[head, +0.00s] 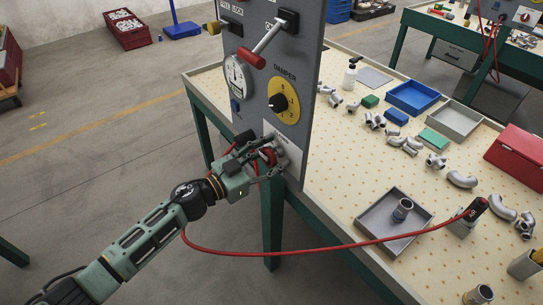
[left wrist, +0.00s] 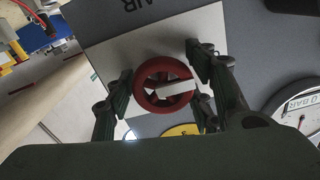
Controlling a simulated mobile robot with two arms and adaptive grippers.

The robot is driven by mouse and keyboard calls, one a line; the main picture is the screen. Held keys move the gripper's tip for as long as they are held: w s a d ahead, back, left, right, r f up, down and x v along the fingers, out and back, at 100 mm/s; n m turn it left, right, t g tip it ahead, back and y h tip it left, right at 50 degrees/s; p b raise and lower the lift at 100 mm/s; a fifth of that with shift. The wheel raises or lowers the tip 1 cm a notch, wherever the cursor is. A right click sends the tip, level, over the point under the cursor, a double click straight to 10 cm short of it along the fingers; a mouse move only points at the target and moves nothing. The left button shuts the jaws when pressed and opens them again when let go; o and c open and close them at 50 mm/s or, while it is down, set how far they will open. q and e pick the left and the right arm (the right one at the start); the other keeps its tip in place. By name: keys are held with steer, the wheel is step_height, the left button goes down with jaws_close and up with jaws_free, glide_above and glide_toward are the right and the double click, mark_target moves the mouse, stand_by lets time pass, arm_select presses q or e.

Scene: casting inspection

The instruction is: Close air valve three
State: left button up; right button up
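In the head view the wheel (head: 268,155) is low on the panel, mostly hidden by my gripper. My left gripper (head: 262,152) is at the wheel. In the left wrist view its fingers (left wrist: 162,80) stand apart on either side of the rim, very near it. I cannot tell whether they press on it. No number for this valve is readable. My right gripper is out of view.
Above the wheel, the panel (head: 310,60) carries a yellow damper dial (head: 284,101), a pressure gauge (head: 237,76) and a red-handled lever (head: 252,58). A red hose (head: 330,246) hangs below my left arm. The perforated table (head: 345,150) on the right holds trays and metal castings.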

arm_select(q)
steer(key=c, duration=0.7)
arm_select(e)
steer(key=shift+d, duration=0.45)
arm_select(q)
steer(key=shift+m, duration=0.3)
steer(key=m, duration=0.2)
steer(key=m+b, duration=0.1)
steer(key=m, duration=0.2)
steer(key=shift+s+f+m, duration=0.1)
steer(key=shift+f+m, duration=0.1)
steer(key=shift+m, duration=0.1)
steer(key=m+b, duration=0.2)
steer(key=m, duration=0.4)
steer(key=shift+f, duration=0.2)
steer(key=m+b, duration=0.1)
steer(key=m, duration=0.4)
steer(key=shift+f+b, duration=0.1)
steer(key=shift+b, duration=0.25)
steer(key=shift+m, duration=0.4)
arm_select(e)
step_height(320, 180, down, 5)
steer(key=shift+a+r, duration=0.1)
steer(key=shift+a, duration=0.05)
